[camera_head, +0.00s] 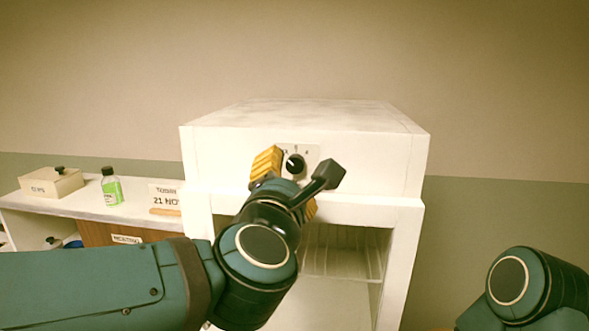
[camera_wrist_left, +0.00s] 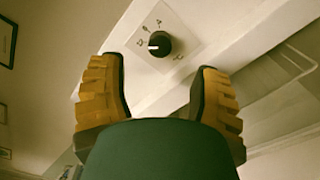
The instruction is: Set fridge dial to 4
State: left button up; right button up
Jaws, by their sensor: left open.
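The white fridge (camera_head: 390,160) stands ahead with a black round dial (camera_head: 295,164) on a small pale plate on its upper front. In the left wrist view the dial (camera_wrist_left: 159,43) has a white mark on its left side. Small characters surround it, too unclear to read surely. My left gripper (camera_head: 289,184) is open in front of the dial, with yellow ridged fingers. In the left wrist view the dial lies just beyond the gap between the fingertips (camera_wrist_left: 158,70), apparently untouched. My right arm shows at lower right, but its gripper is out of view.
Below the dial, the fridge's front is open, with a wire rack (camera_head: 340,255) inside. On the left, a white shelf (camera_head: 75,207) holds a beige box (camera_head: 52,183), a green-labelled bottle (camera_head: 111,187) and a date card (camera_head: 166,196). Open wall lies right of the fridge.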

aim_at(295, 166)
pick_arm(q)
jog(key=w, duration=0.7)
jog(key=shift+d, duration=0.35)
jog(key=shift+s, duration=0.1)
grip_shut()
